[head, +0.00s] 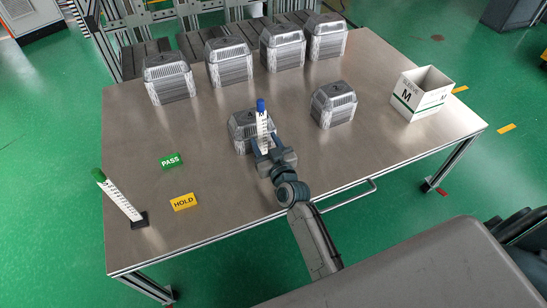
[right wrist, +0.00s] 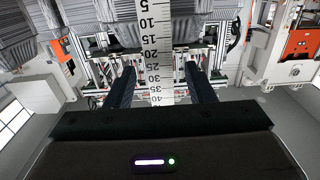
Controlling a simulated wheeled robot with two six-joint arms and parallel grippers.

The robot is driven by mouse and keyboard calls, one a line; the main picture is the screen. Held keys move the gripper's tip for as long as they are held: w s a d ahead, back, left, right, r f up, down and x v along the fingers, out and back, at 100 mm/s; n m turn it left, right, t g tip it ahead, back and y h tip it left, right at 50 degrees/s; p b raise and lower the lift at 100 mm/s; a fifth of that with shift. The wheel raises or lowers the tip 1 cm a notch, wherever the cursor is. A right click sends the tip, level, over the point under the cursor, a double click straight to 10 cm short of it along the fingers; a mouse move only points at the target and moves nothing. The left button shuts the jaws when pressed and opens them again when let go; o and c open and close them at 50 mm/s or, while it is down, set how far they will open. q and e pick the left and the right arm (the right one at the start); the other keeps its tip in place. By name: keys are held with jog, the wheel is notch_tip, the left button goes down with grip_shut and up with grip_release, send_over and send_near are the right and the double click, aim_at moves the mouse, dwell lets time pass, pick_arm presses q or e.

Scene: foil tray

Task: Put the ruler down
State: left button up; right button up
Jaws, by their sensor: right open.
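A white ruler with a blue top (head: 262,128) stands about upright near the middle of the table, in front of a grey ribbed case. It also shows in the right wrist view (right wrist: 157,45), with black scale marks and numbers. My right gripper (head: 264,148) is open, with its fingers on either side of the ruler; in the right wrist view (right wrist: 161,85) there are gaps between the ruler and both fingers. The ruler's lower end is hidden. A second white ruler with a green top (head: 120,196) leans in a black base (head: 140,220) at the table's left. My left gripper is out of view.
The metal table (head: 235,195) has a green PASS sign (head: 171,160) and a yellow HOLD sign (head: 184,202) at left. Several grey ribbed cases (head: 168,78) stand along the back. Another case (head: 334,104) and an open white box (head: 421,93) stand right. The front right is clear.

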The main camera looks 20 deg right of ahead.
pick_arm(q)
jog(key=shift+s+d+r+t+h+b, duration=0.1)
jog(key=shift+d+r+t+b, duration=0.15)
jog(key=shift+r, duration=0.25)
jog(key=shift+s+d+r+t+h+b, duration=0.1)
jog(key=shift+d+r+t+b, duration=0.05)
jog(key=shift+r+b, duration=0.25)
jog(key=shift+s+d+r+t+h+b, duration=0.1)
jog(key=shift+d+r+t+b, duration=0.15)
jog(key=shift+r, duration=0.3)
pick_arm(e)
jog(key=s, duration=0.7)
jog(key=shift+s+d, duration=0.15)
jog(key=shift+s, duration=0.05)
jog(key=s+d+f+g, duration=0.2)
jog(key=s+g, duration=0.2)
jog(key=s, duration=0.5)
jog(key=s+d+f+g, duration=0.1)
jog(key=s+d+g, duration=0.1)
jog(key=s+g, duration=0.3)
jog(key=s+d+f+g+h, duration=0.1)
jog(key=s+g, duration=0.3)
jog(key=s, duration=0.8)
jog(key=shift+s+d+f+n+g, duration=0.3)
jog(key=shift+s+d+f, duration=0.1)
jog(key=shift+d+f, duration=0.45)
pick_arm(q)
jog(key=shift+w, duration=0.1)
